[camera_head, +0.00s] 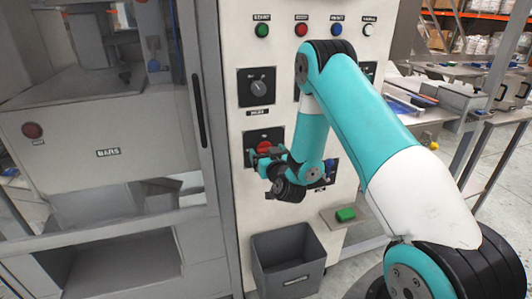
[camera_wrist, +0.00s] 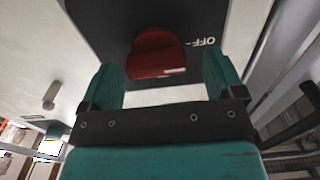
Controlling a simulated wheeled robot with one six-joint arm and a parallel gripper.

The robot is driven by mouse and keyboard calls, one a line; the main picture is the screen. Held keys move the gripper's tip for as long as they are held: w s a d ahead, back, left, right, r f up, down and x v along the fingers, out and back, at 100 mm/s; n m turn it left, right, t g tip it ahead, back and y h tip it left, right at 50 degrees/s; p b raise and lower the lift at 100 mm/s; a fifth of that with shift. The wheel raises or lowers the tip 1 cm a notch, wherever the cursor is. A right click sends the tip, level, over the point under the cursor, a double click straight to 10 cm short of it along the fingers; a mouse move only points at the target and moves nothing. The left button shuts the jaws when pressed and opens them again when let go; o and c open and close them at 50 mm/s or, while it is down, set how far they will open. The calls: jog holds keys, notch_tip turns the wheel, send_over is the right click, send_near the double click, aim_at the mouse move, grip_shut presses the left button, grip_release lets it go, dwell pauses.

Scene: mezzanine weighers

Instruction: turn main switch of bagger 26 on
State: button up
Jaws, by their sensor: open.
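The main switch is a red knob (camera_head: 265,147) on a dark plate (camera_head: 250,137) on the pale front panel. My gripper (camera_head: 256,155) is right at the knob and hides part of it in the head view. In the wrist view the red handle (camera_wrist: 157,52) lies between the two open teal fingers of my gripper (camera_wrist: 160,65), with a gap on both sides. The dark plate (camera_wrist: 110,20) carries the word OFF, upside down, right of the handle. The handle's exact angle is hard to tell.
A green button (camera_head: 262,30), a red button (camera_head: 301,29) and others line the top. A glazed machine door (camera_head: 203,110) stands left.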

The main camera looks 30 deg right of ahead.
jog(key=shift+d, duration=0.15)
jog(key=shift+c, duration=0.2)
jog(key=shift+s, duration=0.1)
jog(key=c, duration=0.9)
jog(key=shift+m, duration=0.3)
jog(key=shift+s+d+f+m+b, duration=0.15)
jog(key=shift+m+b, duration=1.45)
jog(key=shift+m, duration=2.75)
jog(key=shift+w+d+f+m+b, duration=0.15)
jog(key=shift+m+b, duration=1.45)
jog(key=shift+m, duration=2.75)
jog(key=shift+s+a, duration=0.1)
